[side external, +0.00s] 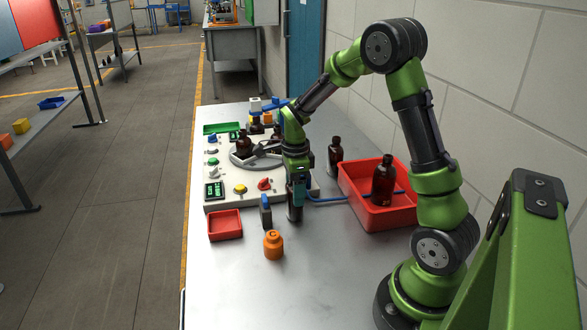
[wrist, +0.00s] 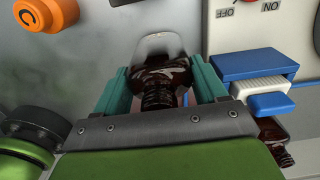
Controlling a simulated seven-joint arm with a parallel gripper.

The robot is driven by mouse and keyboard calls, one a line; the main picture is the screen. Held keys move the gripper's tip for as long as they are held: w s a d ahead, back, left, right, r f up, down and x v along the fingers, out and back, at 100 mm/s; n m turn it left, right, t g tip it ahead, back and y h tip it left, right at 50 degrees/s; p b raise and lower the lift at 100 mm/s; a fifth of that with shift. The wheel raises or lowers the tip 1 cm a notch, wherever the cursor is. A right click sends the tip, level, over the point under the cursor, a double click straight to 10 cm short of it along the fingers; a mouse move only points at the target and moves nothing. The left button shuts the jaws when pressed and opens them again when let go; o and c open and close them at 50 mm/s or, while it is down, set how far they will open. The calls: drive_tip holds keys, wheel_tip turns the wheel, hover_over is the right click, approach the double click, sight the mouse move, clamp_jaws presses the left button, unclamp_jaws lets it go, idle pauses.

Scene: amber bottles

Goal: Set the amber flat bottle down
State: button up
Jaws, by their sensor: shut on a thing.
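The amber flat bottle (side external: 295,212) is dark brown and upright under my gripper in the side external view. My gripper (side external: 297,183) points down and is shut on it. In the wrist view the bottle (wrist: 165,77) sits between the teal fingers of my gripper (wrist: 161,88), its ribbed neck toward the camera. Its lower end is close to the grey table (side external: 245,285); I cannot tell whether it touches. The fingers hide part of the bottle.
A red bin (side external: 379,219) holding an amber bottle (side external: 384,178) is to the right. Another amber bottle (side external: 335,150) stands behind. A white control panel (side external: 228,196) is at the left. A small red tray (side external: 225,225), blue-grey object (side external: 265,212) and orange container (side external: 273,245) are nearby. The front table is clear.

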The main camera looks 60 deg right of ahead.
drive_tip(key=shift+f, duration=0.2)
drive_tip(key=shift+f, duration=0.1)
drive_tip(key=o, duration=1.1)
wheel_tip(320, 180, up, 12)
drive_tip(key=shift+a+r, duration=0.1)
drive_tip(key=shift+r, duration=0.05)
drive_tip(key=s+a+r+n+t, duration=0.2)
drive_tip(key=s+a+n, duration=0.2)
drive_tip(key=n, duration=0.3)
drive_tip(key=s+a+r+n+t+y, duration=0.1)
drive_tip(key=s+a+r+n+t, duration=0.1)
drive_tip(key=s+a+n, duration=0.2)
drive_tip(key=s+a+r+n+t+y, duration=0.1)
drive_tip(key=s+a+r+n+t, duration=0.1)
drive_tip(key=s+a+n, duration=0.3)
drive_tip(key=shift+s+a+r+n+t, duration=0.1)
drive_tip(key=shift+a+n+t, duration=0.1)
drive_tip(key=shift+a+n, duration=0.75)
drive_tip(key=shift+w+a+f+n+t, duration=0.15)
drive_tip(key=shift+a+n, duration=0.35)
drive_tip(key=shift+n, duration=0.9)
drive_tip(key=shift+s+a+r+n+t, duration=0.15)
drive_tip(key=shift+a+n+t, duration=0.1)
drive_tip(key=shift+a+n, duration=0.7)
